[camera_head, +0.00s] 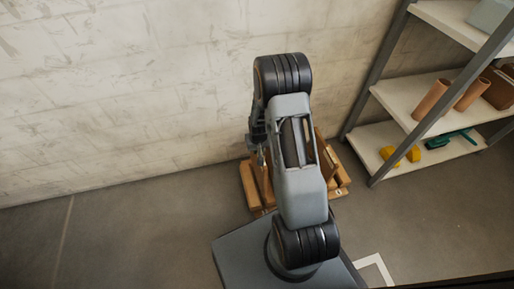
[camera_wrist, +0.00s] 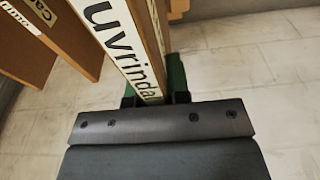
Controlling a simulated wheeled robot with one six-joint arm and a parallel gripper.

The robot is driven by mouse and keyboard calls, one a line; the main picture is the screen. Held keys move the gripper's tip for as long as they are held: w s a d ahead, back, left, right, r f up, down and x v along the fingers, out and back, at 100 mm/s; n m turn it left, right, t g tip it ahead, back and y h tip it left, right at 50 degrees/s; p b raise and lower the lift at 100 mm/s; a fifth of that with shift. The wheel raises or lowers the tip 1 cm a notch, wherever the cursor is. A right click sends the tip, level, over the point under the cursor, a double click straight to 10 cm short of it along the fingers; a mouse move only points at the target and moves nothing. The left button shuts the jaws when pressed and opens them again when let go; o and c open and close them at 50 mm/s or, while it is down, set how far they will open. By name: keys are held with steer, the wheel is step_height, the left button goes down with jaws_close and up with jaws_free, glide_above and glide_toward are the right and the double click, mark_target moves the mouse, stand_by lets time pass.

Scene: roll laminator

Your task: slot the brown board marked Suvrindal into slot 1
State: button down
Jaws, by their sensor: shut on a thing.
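The brown board marked Suvrindal (camera_wrist: 148,38) stands on edge in the wrist view, with part of its white label cut off at the top. My gripper (camera_wrist: 155,96) is shut on this board, with green finger parts at either side of its near end. In the head view, a wooden rack (camera_head: 248,187) stands on the floor behind my arm, which hides much of it. A small white tag shows on the rack's right front. I cannot make out slot 1 or whether the held board is inside a slot.
Other brown labelled boards (camera_wrist: 60,40) stand left of the held board in the wrist view. A metal shelf unit (camera_head: 405,92) with brown rolls and yellow and green items is on the right. A pale wall (camera_head: 120,90) is behind. Floor is clear at left.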

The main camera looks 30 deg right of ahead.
step_height(320, 180, down, 11)
steer(key=b, duration=0.7)
steer(key=shift+b, duration=0.4)
stand_by(0.3)
steer(key=c, duration=1)
jaws_free()
steer(key=r+p, duration=0.2)
steer(key=r, duration=0.2)
steer(key=s+r+p, duration=0.1)
steer(key=r+p, duration=0.1)
steer(key=r, duration=0.3)
steer(key=s+r+p, duration=0.1)
steer(key=r+p, duration=0.1)
steer(key=r, duration=0.2)
steer(key=shift+a+r, duration=0.2)
steer(key=shift+r, duration=0.15)
